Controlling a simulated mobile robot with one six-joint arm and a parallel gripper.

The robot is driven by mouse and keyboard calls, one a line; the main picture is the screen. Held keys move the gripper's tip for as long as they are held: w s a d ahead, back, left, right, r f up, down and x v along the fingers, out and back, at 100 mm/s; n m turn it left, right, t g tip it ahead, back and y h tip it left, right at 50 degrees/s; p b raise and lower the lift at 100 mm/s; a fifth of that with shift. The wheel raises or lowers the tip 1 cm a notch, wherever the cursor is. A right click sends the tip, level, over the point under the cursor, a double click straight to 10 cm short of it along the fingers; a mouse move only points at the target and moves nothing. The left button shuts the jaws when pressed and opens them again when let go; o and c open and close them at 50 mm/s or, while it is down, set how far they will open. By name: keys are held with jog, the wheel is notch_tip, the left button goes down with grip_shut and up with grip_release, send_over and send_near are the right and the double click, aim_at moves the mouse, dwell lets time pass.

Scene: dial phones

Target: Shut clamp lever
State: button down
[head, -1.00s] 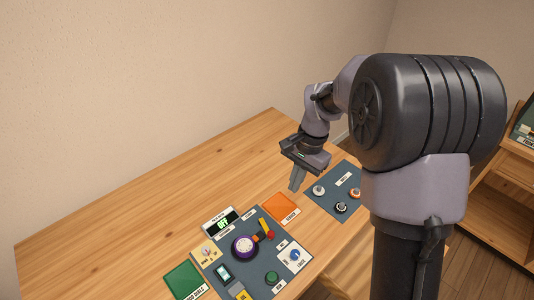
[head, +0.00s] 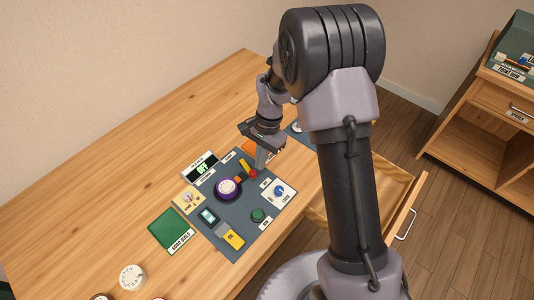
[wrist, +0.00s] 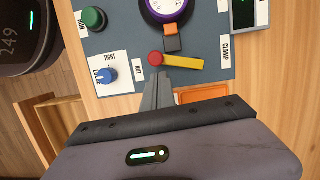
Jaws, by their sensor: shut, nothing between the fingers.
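The clamp lever (head: 245,166) is a yellow bar with a red round end (head: 253,174), on the dark fixture board (head: 236,207). In the wrist view the yellow bar (wrist: 184,63) runs right from the red end (wrist: 156,58), and a CLAMP label (wrist: 225,48) is farther right. An orange-and-dark block (wrist: 172,38) sits between the bar and the purple-rimmed dial (wrist: 163,4). My gripper (head: 261,168) is shut and empty, its tips beside the red end. In the wrist view my gripper (wrist: 160,77) points at the red end; contact cannot be told.
On the board are a blue knob (head: 279,190), a green button (head: 258,215) and a yellow block (head: 233,239). A display (head: 200,168) reads OFF. A green pad (head: 171,231) lies left. An open drawer (head: 405,205) juts out at right. The table's far left is clear.

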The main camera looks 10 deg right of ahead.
jog(key=shift+s+a, duration=0.15)
